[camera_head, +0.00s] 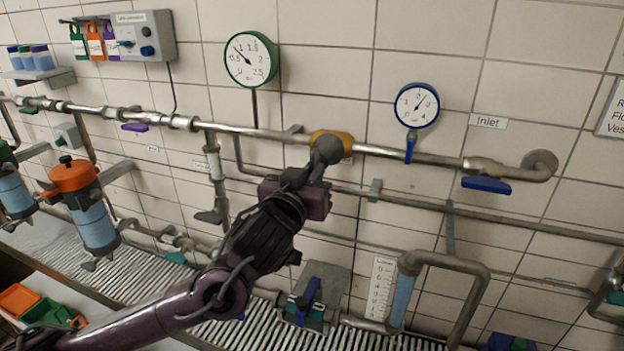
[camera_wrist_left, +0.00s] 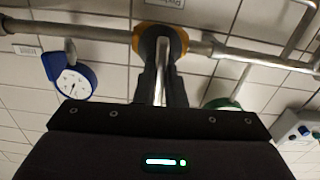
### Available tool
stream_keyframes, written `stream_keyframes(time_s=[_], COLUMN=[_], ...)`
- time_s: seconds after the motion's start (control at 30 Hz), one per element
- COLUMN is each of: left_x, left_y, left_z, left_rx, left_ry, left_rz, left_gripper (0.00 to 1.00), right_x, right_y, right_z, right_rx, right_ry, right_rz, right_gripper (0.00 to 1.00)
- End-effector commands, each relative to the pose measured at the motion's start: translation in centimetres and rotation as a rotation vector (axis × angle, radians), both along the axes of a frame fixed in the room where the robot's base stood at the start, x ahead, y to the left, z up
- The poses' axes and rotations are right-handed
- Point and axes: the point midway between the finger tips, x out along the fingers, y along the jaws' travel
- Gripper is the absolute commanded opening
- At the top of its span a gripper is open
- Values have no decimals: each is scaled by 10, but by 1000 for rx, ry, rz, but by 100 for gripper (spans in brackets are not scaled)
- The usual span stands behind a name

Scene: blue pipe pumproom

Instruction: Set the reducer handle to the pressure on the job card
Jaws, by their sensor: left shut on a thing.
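The brass-coloured reducer body (camera_head: 343,137) sits on the upper pipe, and its yellow-brass ring shows in the left wrist view (camera_wrist_left: 178,42). My left gripper (camera_head: 325,158) is at the reducer, shut on its handle. The metallic handle (camera_wrist_left: 160,72) stands between the two dark fingers in the left wrist view; in the head view the gripper hides it. A green-rimmed gauge (camera_head: 250,60) up left has its needle pointing up-left. A blue-rimmed gauge (camera_head: 417,105) on the right has its needle pointing up-right. No readable job card shows.
A blue lever (camera_head: 486,185) is under the pipe by the Inlet label (camera_head: 488,122). A lower pipe (camera_head: 480,212) runs below the reducer. A cut-off white sign (camera_head: 612,108) is at the right edge. An orange-topped filter (camera_head: 75,178) stands left.

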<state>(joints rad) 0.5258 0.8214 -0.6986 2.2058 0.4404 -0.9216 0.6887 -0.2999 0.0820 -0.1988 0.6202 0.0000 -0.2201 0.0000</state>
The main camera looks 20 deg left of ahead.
Motion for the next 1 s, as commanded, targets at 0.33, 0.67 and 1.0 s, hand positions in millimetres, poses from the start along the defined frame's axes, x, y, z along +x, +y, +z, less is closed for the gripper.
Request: stream_keyframes(time_s=[0.33, 0.67, 1.0], left_x=[0, 0, -22], left_y=[0, 0, 0], left_z=[0, 0, -5], left_rx=[30, 29, 28], left_ry=[-1, 0, 0], left_rz=[0, 0, -2], left_gripper=[0, 32, 32], right_x=[0, 0, 0], right_y=[2, 3, 3], right_z=[-2, -2, -17], right_rx=[3, 4, 4], right_ry=[0, 0, 0], right_rz=[0, 0, 0], right_gripper=[32, 32, 32])
